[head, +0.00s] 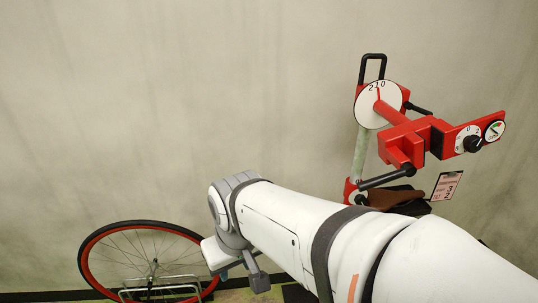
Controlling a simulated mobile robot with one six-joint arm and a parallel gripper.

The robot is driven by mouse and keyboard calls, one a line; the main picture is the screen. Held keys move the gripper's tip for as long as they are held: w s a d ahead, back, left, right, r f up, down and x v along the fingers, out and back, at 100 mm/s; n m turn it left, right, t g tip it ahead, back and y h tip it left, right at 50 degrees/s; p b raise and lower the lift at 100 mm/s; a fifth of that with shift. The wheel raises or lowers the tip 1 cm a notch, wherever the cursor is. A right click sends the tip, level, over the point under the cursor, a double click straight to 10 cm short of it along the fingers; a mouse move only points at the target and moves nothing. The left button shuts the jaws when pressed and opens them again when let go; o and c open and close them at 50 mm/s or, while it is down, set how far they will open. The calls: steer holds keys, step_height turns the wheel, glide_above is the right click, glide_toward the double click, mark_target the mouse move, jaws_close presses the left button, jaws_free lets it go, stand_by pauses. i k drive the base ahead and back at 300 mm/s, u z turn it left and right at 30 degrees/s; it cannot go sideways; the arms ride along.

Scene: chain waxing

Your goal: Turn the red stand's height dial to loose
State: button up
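The red stand (405,135) is at the right, near the wall. It carries a large white disc (368,110) marked 2, 1, 0 with a red pointer. At its right end are a black knob (473,144) over a numbered white face and a small round dial (494,130) with green and red marks. The small lettering is unreadable, and I cannot tell which is the height dial. My gripper (258,281) shows only in part, as a dark grey piece low in the middle, left of and below the stand. Its fingers are not clear. Nothing of mine touches the dials.
A bicycle wheel (95,235) with a red rim stands in a metal rack (160,290) at lower left. A printed tag (447,186) hangs below the stand beside a brown saddle-like part (395,197). My arm crosses the lower right. The pale wall area above is clear.

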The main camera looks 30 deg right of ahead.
mark_target(360, 200)
steer(key=z, duration=0.3)
steer(key=i, duration=0.9)
steer(key=z, duration=0.55)
steer(key=k, duration=0.9)
steer(key=z, duration=0.2)
steer(key=i, duration=0.95)
steer(key=u, duration=0.1)
